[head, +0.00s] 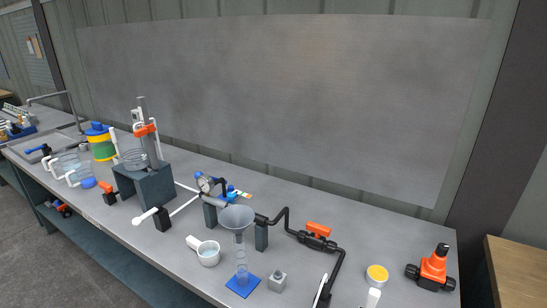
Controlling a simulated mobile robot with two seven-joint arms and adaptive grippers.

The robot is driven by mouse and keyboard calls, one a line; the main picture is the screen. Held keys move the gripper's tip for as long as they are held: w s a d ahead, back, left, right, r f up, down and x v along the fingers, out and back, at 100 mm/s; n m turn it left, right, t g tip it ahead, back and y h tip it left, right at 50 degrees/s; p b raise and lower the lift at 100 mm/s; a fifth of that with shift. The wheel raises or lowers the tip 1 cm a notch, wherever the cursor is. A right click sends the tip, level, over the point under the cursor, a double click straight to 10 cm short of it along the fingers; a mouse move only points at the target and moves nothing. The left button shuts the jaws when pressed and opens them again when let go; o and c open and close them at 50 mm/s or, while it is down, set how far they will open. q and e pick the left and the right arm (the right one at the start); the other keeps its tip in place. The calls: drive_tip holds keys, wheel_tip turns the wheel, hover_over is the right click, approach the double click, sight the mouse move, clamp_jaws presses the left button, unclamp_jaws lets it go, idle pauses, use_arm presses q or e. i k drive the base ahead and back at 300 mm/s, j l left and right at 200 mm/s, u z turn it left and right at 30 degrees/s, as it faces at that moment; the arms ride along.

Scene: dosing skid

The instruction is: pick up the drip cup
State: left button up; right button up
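A small white cup with a short handle, which looks like the drip cup (209,258), stands on the grey bench near its front edge. Its handle points to the upper left and its opening faces up. It is just left of a clear funnel (237,217) set over a clear cylinder on a blue base (243,287). The cup and cylinder stand apart. Neither of my grippers shows in the head view.
Black piping with an orange-handled valve (318,231) runs behind and right of the cylinder. A small grey block (277,281), a yellow-topped jar (376,275) and an orange-black valve (434,267) stand to the right. A dark stand (147,188) and clear jugs are left.

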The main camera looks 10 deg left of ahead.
sight(202, 249)
drive_tip(key=j+z, duration=0.2)
drive_tip(key=z, duration=0.55)
drive_tip(key=k+j+z, duration=0.1)
drive_tip(key=j+z, duration=0.15)
drive_tip(key=k+j+z, duration=0.1)
drive_tip(key=j+z, duration=0.2)
drive_tip(key=k+j+z, duration=0.25)
drive_tip(key=j, duration=0.15)
drive_tip(key=k+j+z, duration=0.1)
drive_tip(key=k+j, duration=0.15)
drive_tip(key=j, duration=0.2)
drive_tip(key=k+j+z, duration=0.15)
drive_tip(key=j, duration=0.3)
drive_tip(key=k, duration=0.1)
